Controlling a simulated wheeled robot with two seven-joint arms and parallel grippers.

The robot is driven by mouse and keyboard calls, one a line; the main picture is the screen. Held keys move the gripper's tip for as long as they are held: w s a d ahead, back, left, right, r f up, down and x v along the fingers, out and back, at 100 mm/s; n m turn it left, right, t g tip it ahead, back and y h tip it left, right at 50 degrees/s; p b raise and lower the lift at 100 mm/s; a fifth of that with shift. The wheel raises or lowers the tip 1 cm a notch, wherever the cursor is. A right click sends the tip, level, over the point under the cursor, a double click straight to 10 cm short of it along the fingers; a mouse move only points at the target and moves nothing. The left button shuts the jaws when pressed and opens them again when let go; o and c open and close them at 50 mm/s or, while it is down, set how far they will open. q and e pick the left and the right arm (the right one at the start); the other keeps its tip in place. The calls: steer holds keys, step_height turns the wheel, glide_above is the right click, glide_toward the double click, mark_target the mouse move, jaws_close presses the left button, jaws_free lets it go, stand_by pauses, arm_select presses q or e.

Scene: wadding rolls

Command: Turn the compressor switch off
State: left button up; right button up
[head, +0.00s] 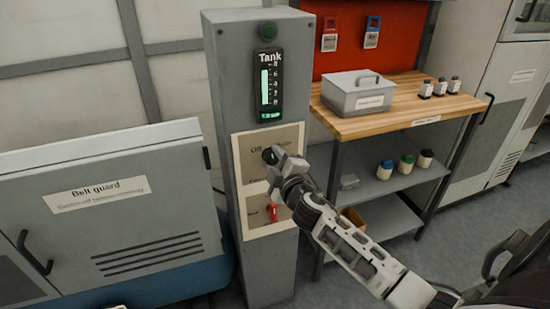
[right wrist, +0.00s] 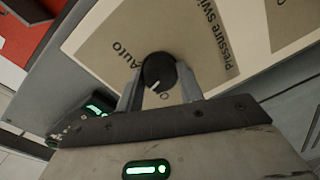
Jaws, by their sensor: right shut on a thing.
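The compressor switch is a round black knob (right wrist: 158,72) on a beige plate (head: 286,137) on a grey column (head: 226,90). The plate shows "Off" at its upper left in the head view; "Auto" and "Pressure Swi…" show in the right wrist view. A white mark on the knob points toward the lower left of the wrist picture, between "Auto" and a partly hidden "O". My right gripper (head: 275,158) is shut on the knob, one finger on each side. It covers much of the plate in the head view. My left gripper is not in view.
A lit tank gauge (head: 269,85) sits above the plate, and a red lever (head: 272,211) is on a lower plate. A belt guard cabinet (head: 110,220) stands left. A wooden-topped bench (head: 400,98) with a grey box (head: 358,95) stands right, close to my right arm.

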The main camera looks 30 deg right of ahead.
steer(key=n+p, duration=0.1)
steer(key=n, duration=0.5)
steer(key=shift+n+h, duration=0.3)
steer(key=shift+n, duration=0.1)
stand_by(0.4)
steer(key=o, duration=1)
steer(key=shift+s+a, duration=0.1)
steer(key=b+v, duration=0.1)
steer(key=v, duration=1.4)
steer(key=shift+s+r, duration=0.2)
steer(key=shift+s, duration=0.2)
